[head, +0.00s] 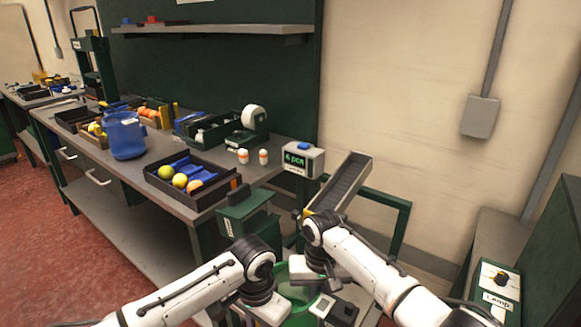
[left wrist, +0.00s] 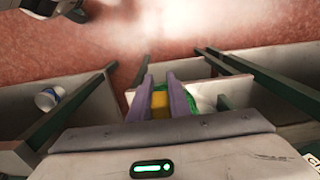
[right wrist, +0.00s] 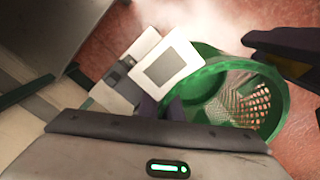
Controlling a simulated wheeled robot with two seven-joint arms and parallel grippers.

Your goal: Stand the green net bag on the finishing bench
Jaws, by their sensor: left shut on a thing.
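The green net bag (right wrist: 250,100) hangs low between my arms. In the right wrist view it shows a round green mouth with netting inside; it also shows low in the head view (head: 298,290). My left gripper (left wrist: 160,88) is shut on a yellow piece (left wrist: 160,103), with green netting (left wrist: 206,99) just beside it. No label marks the finishing bench; a long grey workbench (head: 130,175) stands at the left.
The workbench holds a dark tray (head: 160,190) of fruit, a blue jug (head: 124,136) and a tape dispenser (head: 250,122). A counter display (head: 303,160) and a sloping chute (head: 340,185) stand ahead. A lamp switch box (head: 497,280) is at the right. A white device (right wrist: 172,66) sits near the bag.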

